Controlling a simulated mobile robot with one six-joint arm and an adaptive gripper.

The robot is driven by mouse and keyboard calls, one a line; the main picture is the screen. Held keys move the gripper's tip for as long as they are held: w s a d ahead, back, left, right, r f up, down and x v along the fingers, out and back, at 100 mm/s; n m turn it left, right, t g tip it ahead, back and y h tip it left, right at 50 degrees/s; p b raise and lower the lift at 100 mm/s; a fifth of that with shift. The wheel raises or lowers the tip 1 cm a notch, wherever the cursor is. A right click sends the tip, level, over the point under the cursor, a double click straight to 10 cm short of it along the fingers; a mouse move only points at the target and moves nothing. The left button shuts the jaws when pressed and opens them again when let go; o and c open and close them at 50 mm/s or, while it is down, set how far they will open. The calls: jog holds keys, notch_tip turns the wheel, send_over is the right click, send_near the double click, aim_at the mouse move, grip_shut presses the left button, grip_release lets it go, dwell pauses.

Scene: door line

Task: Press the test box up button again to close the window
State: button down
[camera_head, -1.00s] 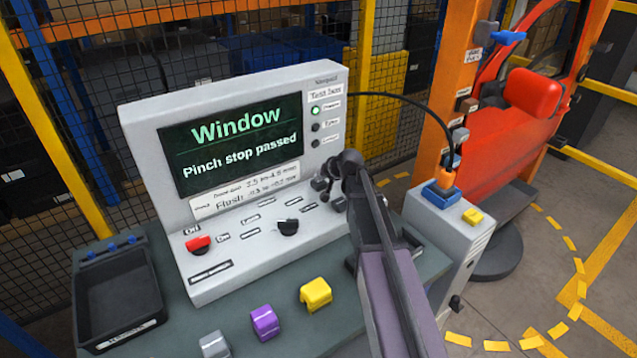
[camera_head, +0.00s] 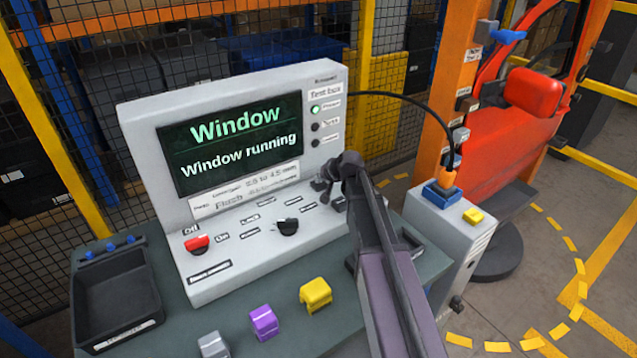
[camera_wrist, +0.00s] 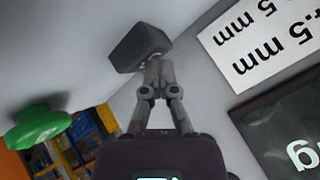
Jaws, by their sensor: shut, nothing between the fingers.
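The test box (camera_head: 235,262) is a grey console with a screen (camera_head: 238,148) reading "Window" and "Window running". My gripper (camera_wrist: 157,68) is shut and empty. In the wrist view its fingertips are at a dark block-shaped control (camera_wrist: 140,47) on the grey panel and appear to touch it; I cannot read a label on it. A green button (camera_wrist: 38,125) shows at the left of the wrist view.
A red knob (camera_head: 197,243) and a black knob (camera_head: 287,227) stand on the console. Yellow (camera_head: 316,293), purple (camera_head: 264,322) and grey (camera_head: 213,345) pieces lie in front. A dark tray (camera_head: 115,300) is at left, a red door (camera_head: 510,135) at right.

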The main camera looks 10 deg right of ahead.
dwell(0.4)
jog(key=shift+r+p, duration=3.4)
jog(key=shift+p, duration=0.05)
notch_tip(320, 180, up, 10)
jog(key=p, duration=0.9)
jog(key=shift+f+p, duration=0.2)
jog(key=shift+p, duration=0.1)
jog(key=s+f+n+g+h, duration=0.1)
jog(key=s+f+g+h, duration=0.1)
jog(key=s, duration=1.3)
jog(key=s+f+n+g+h+b, duration=0.1)
jog(key=s+f+g, duration=0.4)
jog(key=s, duration=0.9)
jog(key=shift+s+n+g+h, duration=0.4)
jog(key=shift+n+g+h, duration=0.2)
jog(key=shift+n+h, duration=0.1)
